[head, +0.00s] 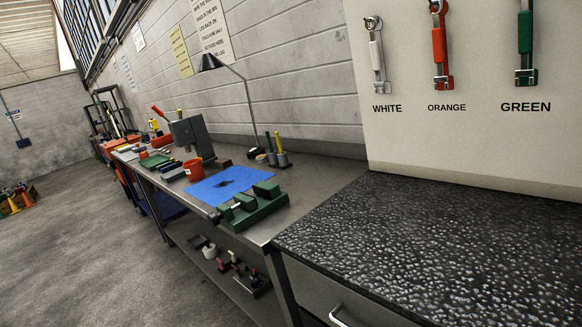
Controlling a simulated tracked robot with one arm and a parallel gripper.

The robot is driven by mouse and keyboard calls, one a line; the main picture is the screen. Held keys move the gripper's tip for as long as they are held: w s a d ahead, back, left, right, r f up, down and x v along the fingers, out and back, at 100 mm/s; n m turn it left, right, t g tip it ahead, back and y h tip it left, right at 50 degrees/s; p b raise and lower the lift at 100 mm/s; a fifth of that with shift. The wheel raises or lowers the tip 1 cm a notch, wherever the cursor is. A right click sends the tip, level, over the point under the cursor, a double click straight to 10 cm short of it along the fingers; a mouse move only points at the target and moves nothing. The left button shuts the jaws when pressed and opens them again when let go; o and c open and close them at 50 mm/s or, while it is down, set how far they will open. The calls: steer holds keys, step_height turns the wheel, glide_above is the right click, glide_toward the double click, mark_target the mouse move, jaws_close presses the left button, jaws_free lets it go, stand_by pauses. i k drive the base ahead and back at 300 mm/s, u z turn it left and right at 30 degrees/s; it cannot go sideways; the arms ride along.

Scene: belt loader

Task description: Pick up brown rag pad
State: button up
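I cannot make out a brown rag pad for sure in the head view. A small dark brown block (225,163) lies on the long metal workbench (312,180), behind the blue mat (250,180); it is too small to tell what it is. A dark flat patch (226,183) shows on the middle of the blue mat. My gripper does not show in this view.
A green vise-like block (250,210) sits at the bench's front edge. A red cup (194,170), a grey machine (192,138) and a desk lamp (248,100) stand farther back. A black-topped cabinet (450,235) is at right. Open floor (90,250) lies left.

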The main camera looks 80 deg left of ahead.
mark_target(222, 162)
steer(key=u, duration=2.8)
steer(key=k, duration=0.7)
steer(key=u, duration=0.05)
steer(key=i, duration=0.7)
steer(key=z, duration=0.1)
